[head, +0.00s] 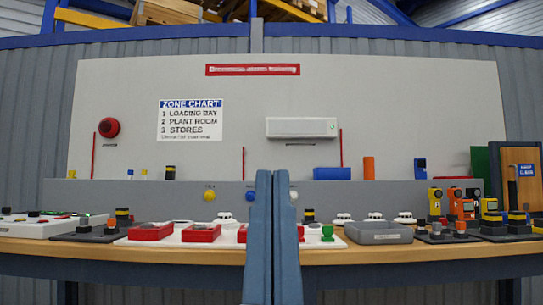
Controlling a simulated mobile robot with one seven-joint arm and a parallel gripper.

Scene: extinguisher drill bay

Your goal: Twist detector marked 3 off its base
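Several small white domed units that look like detectors stand on the bench. One white detector (225,217) is left of centre, and three more, a left one (343,218), a middle one (374,217) and a right one (404,217), stand in a row right of centre. Their markings are too small to read, so I cannot tell which is marked 3. Each seems to sit upright on a pale base.
Red trays (201,233) lie left of centre. A grey bin (379,233) stands before the right-hand detectors. Dark pads with knobs (448,235) and orange and yellow handheld devices (461,205) crowd the right end. A zone chart (190,120) hangs on the back panel.

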